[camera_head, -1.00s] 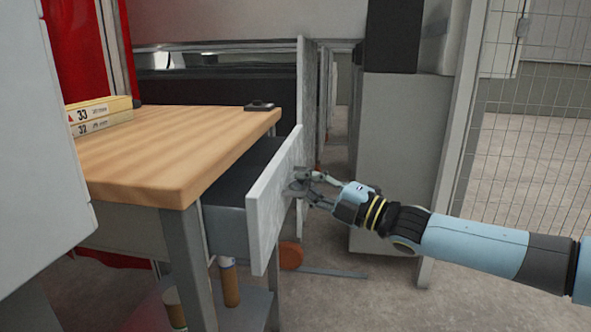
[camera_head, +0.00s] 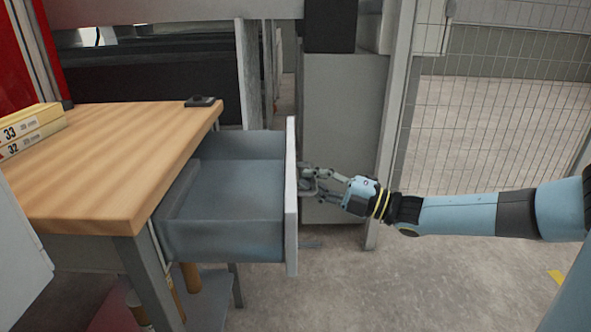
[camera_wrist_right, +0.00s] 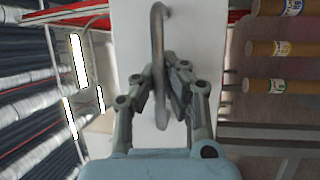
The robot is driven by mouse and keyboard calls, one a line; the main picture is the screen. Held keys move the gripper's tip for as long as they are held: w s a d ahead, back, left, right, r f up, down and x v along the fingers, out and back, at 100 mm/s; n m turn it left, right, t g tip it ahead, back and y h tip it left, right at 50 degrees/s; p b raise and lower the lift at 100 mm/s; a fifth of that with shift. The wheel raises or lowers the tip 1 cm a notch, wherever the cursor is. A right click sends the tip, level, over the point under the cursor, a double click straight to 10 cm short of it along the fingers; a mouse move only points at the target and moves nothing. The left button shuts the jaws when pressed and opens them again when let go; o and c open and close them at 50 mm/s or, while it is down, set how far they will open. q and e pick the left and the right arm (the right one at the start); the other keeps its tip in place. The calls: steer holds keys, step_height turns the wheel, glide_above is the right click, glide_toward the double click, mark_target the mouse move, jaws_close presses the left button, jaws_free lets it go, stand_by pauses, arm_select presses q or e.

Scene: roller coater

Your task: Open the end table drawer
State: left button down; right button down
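The end table (camera_head: 110,160) has a light wooden top and grey legs. Its grey drawer (camera_head: 222,225) is pulled far out to the right, and the inside I can see is empty. The drawer's pale front panel (camera_head: 291,220) faces right. My right gripper (camera_head: 312,182) is at the outer face of this panel. In the right wrist view, a curved metal handle (camera_wrist_right: 158,25) runs between the fingers of the right gripper (camera_wrist_right: 162,88), which are closed in around it. My left gripper is not in view.
Yellow boxes (camera_head: 28,130) and a small black object (camera_head: 203,101) lie on the tabletop. A grey cabinet (camera_head: 345,130) stands behind my right gripper. A wire mesh fence (camera_head: 490,120) is at the back right. The floor (camera_head: 420,285) at the front right is clear.

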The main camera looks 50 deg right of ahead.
steer(key=shift+s+d, duration=0.2)
steer(key=shift+s, duration=0.05)
steer(key=c, duration=1.6)
jaws_free()
steer(key=shift+c, duration=0.2)
steer(key=v, duration=1.2)
